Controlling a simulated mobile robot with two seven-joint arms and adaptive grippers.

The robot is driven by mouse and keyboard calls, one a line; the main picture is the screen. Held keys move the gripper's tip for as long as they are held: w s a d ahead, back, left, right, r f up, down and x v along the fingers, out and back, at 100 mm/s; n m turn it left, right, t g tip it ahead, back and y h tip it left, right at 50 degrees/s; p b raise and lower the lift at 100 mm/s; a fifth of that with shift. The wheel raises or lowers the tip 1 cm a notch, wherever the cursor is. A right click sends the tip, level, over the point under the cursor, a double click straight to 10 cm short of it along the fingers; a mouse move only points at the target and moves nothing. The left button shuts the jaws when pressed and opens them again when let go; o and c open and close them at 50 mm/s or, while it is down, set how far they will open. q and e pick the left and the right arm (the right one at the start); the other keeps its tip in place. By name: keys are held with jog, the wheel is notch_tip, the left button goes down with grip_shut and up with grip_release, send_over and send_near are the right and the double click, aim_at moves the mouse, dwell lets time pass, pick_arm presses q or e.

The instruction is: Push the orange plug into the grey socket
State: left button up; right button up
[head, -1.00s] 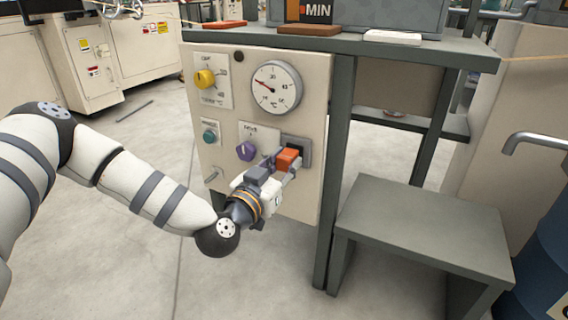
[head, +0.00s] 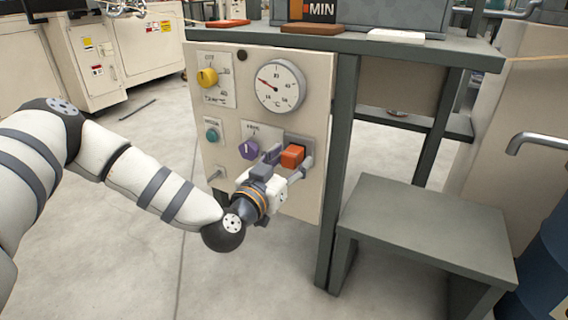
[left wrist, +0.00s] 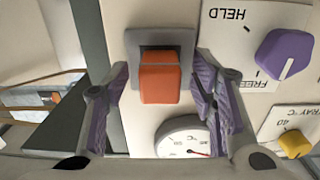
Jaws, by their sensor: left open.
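The orange plug (head: 292,157) sits at the grey socket (head: 306,142) on the cream panel and sticks out from it. In the left wrist view the plug (left wrist: 159,82) stands in front of the socket's grey frame (left wrist: 133,45), with a dark gap visible above it; how deep it sits is hard to tell. My left gripper (head: 289,160) is open around the plug, one finger on each side. In the left wrist view both fingers of the gripper (left wrist: 164,78) stand apart from the plug. My right gripper is not in view.
The panel also carries a purple knob (head: 249,149), a yellow knob (head: 207,77), a teal button (head: 212,136) and a round dial (head: 280,87). A grey post (head: 341,160) and a low grey step (head: 425,222) stand to the right.

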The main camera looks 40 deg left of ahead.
pick_arm(q)
jog(key=v, duration=1.1)
jog(key=shift+s, duration=0.35)
jog(key=shift+d, duration=0.1)
